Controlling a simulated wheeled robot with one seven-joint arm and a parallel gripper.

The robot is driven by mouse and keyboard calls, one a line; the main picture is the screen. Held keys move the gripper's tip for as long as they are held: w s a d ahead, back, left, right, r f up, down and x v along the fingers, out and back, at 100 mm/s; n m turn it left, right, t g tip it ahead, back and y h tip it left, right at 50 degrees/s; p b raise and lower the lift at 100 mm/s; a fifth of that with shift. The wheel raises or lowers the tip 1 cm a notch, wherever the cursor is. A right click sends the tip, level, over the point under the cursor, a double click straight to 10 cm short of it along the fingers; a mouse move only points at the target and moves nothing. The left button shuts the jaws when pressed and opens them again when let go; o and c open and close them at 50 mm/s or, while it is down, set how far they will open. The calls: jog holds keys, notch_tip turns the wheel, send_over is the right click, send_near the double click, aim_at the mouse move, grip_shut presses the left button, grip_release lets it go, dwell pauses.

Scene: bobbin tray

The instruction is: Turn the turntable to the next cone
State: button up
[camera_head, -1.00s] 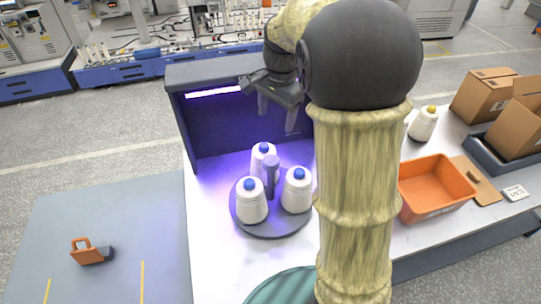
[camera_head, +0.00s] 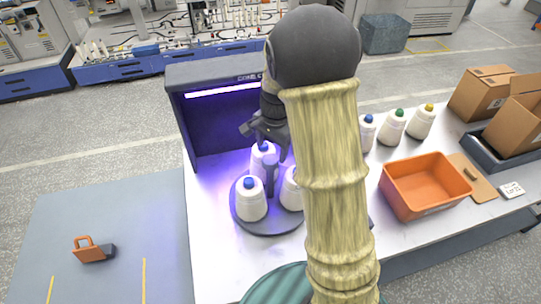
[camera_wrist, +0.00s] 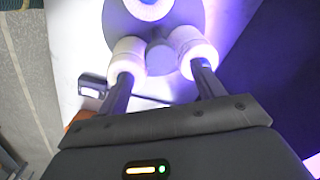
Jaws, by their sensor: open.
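The dark round turntable (camera_head: 268,228) stands on the white table in front of a lit booth. It carries three white cones with blue tops: one at front left (camera_head: 251,203), one at the back (camera_head: 263,160) and one at right (camera_head: 290,195), partly hidden by my arm. A grey post (camera_head: 270,178) rises in the middle. My gripper (camera_head: 265,142) is open above the back of the turntable. In the wrist view its spread fingers (camera_wrist: 162,78) overlap two cones, left (camera_wrist: 126,54) and right (camera_wrist: 190,50), with the post between. Contact cannot be told.
The dark booth (camera_head: 215,128) with a purple light stands close behind the turntable. At right are several cones with coloured tops (camera_head: 391,125), an orange bin (camera_head: 425,187) and cardboard boxes (camera_head: 515,115). My arm covers the table middle. The table's left front is clear.

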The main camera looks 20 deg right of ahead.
aim_at(270, 160)
notch_tip(270, 160, down, 5)
jog(key=shift+w+a+f+p, duration=0.1)
jog(key=shift+w+p, duration=0.05)
jog(key=shift+p, duration=0.15)
jog(key=shift+c, duration=0.2)
jog(key=c, duration=1.3)
jog(key=shift+c, duration=0.2)
jog(key=shift+a, duration=0.15)
